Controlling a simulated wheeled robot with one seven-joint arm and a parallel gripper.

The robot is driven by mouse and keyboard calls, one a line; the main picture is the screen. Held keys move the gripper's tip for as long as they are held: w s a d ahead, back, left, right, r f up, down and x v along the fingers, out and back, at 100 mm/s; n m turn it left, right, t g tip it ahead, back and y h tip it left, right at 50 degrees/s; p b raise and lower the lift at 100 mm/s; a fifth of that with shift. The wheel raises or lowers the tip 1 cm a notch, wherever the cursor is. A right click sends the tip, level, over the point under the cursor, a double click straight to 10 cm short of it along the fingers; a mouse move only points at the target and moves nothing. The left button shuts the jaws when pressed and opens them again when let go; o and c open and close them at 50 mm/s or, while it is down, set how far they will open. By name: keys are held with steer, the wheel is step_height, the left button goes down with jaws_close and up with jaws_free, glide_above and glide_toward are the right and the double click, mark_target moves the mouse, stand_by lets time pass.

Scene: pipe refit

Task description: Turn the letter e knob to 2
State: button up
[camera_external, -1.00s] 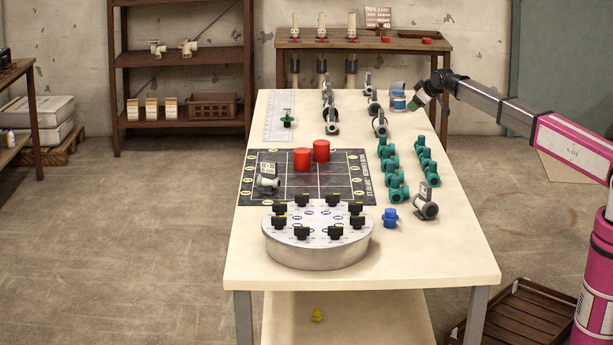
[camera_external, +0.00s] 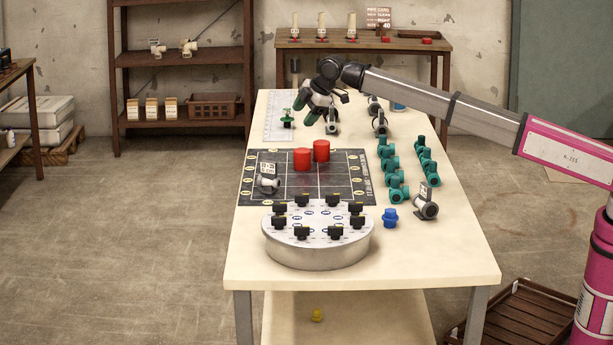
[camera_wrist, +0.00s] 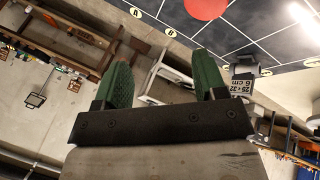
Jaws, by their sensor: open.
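The round grey knob dial (camera_external: 318,256) stands at the near end of the table in the external view. Several black knobs with yellow tops ring its white upper face, one of them at the front left (camera_external: 301,232). The letters by the knobs are too small to read, so I cannot tell which is e. My gripper (camera_external: 308,112) is over the far part of the table, well beyond the dial, apart from it. Its two green fingers (camera_wrist: 160,85) are spread and empty in the wrist view. The dial is not in the wrist view.
Two red cylinders (camera_external: 302,159) stand on the dark gridded mat (camera_external: 338,185) between my gripper and the dial. Teal pipe fittings (camera_external: 388,165), a blue cap (camera_external: 390,217) and a grey fitting (camera_external: 427,208) stand on the right. The table's front strip (camera_external: 400,268) is clear.

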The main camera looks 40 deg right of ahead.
steer(key=s+a+n+g, duration=0.1)
steer(key=s+a+n, duration=0.1)
steer(key=s+a, duration=0.45)
steer(key=s+a+r+n+g, duration=0.1)
steer(key=s+a+n, duration=0.15)
steer(key=a, duration=0.65)
steer(key=s+a+n+g, duration=0.1)
steer(key=s+a, duration=0.4)
steer(key=a, duration=0.3)
step_height(320, 180, up, 2)
steer(key=n+g+h, duration=0.2)
steer(key=n+g, duration=0.1)
steer(key=n, duration=0.3)
glide_above(279, 203)
step_height(279, 203, down, 10)
steer(key=shift+f, duration=0.2)
steer(key=c, duration=0.9)
